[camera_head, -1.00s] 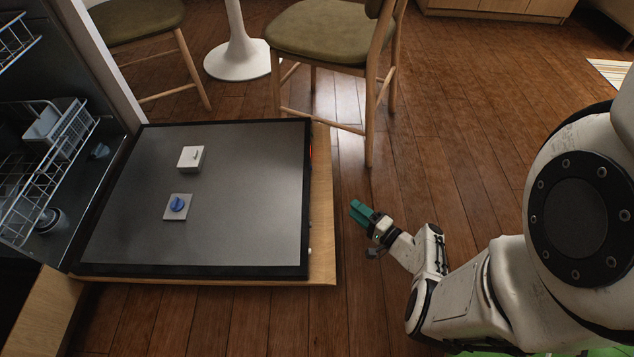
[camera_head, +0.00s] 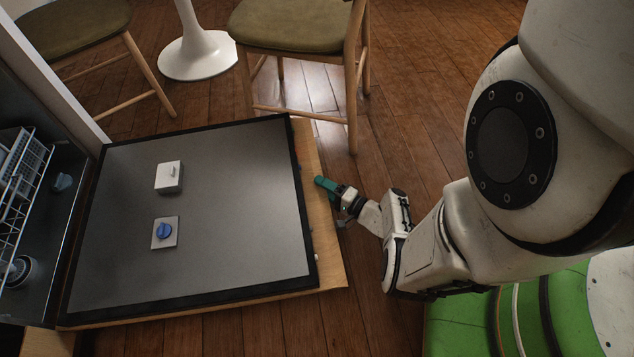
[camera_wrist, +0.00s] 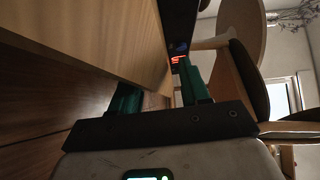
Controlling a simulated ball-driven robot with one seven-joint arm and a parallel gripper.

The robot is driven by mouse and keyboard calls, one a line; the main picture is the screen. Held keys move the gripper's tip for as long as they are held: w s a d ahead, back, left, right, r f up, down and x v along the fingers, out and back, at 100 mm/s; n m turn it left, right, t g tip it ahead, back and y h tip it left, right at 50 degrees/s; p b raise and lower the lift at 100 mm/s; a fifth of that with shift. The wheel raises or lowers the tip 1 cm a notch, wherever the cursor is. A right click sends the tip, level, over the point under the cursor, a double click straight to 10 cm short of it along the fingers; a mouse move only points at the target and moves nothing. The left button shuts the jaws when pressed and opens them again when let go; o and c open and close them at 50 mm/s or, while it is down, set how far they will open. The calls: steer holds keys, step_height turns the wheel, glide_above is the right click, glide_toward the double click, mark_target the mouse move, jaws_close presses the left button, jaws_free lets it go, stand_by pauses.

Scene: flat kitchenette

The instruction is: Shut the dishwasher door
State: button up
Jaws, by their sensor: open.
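The dishwasher door (camera_head: 215,210) lies open, flat and low above the floor, with its dark inner face up and a wood front panel showing along its outer edge. In the wrist view its wood panel (camera_wrist: 95,35) fills the upper left, with the dark edge and a red light beside it. My gripper (camera_head: 325,185), with green fingers, is at the door's outer edge on the right. In the wrist view the open fingers (camera_wrist: 158,90) appear on either side of the door's edge. I cannot tell whether they touch it.
The dishwasher's inside with a white wire rack (camera_head: 22,185) is at the left. A chair (camera_head: 290,25) with an olive seat stands just beyond the door, near my gripper. Another chair (camera_head: 75,25) and a white table base (camera_head: 198,55) are farther back. The wooden floor (camera_head: 430,110) at the right is clear.

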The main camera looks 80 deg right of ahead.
jaws_close()
stand_by(0.4)
